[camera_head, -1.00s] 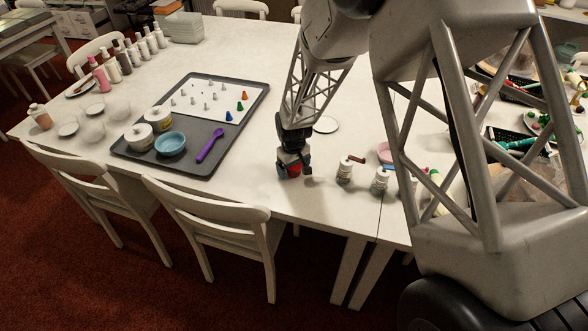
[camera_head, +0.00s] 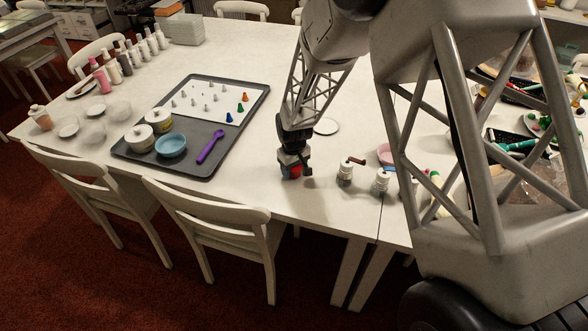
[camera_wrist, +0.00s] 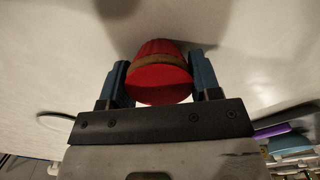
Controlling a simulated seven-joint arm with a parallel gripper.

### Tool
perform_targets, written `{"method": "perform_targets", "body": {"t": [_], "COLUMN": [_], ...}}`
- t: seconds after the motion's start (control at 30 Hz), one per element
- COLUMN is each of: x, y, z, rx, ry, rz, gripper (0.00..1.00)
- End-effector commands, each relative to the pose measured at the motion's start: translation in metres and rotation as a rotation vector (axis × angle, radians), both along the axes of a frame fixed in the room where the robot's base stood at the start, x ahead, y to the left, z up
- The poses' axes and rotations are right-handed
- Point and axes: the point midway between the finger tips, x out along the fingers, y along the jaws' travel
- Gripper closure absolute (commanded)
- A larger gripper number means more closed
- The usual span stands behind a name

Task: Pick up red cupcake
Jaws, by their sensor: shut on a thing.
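The red cupcake (camera_wrist: 158,82) shows in the wrist view between the two blue fingers of my gripper (camera_wrist: 160,78). It has a red top, a brown band and a red pleated cup. In the head view, my gripper (camera_head: 293,174) points down near the front edge of the table, shut on the cupcake (camera_head: 295,171), which is partly hidden by the fingers. Whether the cupcake touches the table cannot be told.
A grey tray (camera_head: 203,165) with a blue bowl (camera_head: 171,145), white pots and a purple spoon (camera_head: 211,147) lies to the left. A white plate (camera_head: 326,126) lies behind my gripper.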

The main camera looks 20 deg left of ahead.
Motion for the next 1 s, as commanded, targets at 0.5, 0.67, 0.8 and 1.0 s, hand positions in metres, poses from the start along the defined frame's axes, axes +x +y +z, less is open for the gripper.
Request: {"method": "perform_targets", "body": {"t": [0.5, 0.67, 0.8, 1.0], "x": [-0.012, -0.033, -0.054, -0.083], "y": [-0.007, -0.020, -0.034, -0.052], "z": [0.036, 0.039, 0.040, 0.044], "rx": [0.000, 0.001, 0.000, 0.001], "ry": [0.000, -0.002, 0.000, -0.002], "rz": [0.000, 0.000, 0.000, 0.000], "gripper": [0.66, 0.66, 0.66, 0.66]}}
